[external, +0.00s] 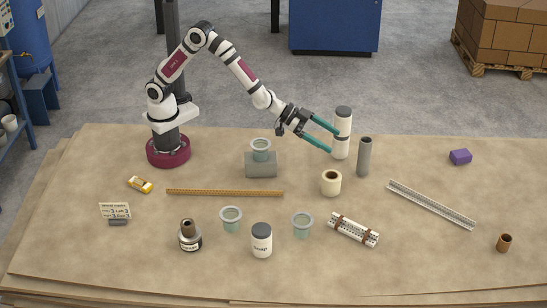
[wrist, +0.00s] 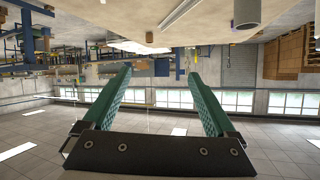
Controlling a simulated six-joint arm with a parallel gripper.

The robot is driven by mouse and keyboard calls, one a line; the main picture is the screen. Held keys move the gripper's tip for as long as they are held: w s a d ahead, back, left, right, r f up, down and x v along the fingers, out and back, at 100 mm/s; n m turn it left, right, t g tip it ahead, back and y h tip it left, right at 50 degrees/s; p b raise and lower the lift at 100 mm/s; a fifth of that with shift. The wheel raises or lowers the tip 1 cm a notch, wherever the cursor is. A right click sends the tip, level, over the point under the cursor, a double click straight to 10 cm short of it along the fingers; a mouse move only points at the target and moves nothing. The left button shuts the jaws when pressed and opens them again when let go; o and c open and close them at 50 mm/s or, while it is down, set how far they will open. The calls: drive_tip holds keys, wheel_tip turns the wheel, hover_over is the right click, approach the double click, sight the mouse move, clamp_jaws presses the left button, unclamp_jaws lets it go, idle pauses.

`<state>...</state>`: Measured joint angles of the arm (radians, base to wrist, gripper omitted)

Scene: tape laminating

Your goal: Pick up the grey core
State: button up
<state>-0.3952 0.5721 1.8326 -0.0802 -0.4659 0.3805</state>
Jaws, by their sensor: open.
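The grey core (external: 364,157) is a plain grey cylinder standing upright on the table, right of centre in the external view. A grey cylinder end, probably the same core, shows at the top edge of the wrist view (wrist: 247,12); most of it is cut off. My gripper (external: 333,140) has two teal fingers spread apart, with nothing between them. It is held in the air, pointing right and slightly down, to the left of the core and apart from it. The open fingers also show in the wrist view (wrist: 161,73).
A white bottle with a dark lid (external: 341,145) stands close to the core's left, by the fingertips; contact cannot be told. A cream tape roll (external: 331,182) sits in front. A perforated metal strip (external: 430,205) lies to the right. The table (external: 410,150) behind the strip is clear.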

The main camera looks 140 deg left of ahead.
drive_tip(key=a+f+n+y, duration=0.2)
drive_tip(key=a+y, duration=0.1)
drive_tip(key=a, duration=0.5)
drive_tip(key=n+y, duration=0.3)
drive_tip(key=y, duration=0.1)
hover_over(366, 142)
drive_tip(key=v, duration=0.5)
wheel_tip(366, 142, down, 2)
wheel_tip(366, 142, down, 7)
drive_tip(key=a, duration=0.1)
drive_tip(key=shift+n, duration=0.3)
drive_tip(key=x, duration=0.4)
drive_tip(key=shift+a, duration=0.55)
clamp_jaws()
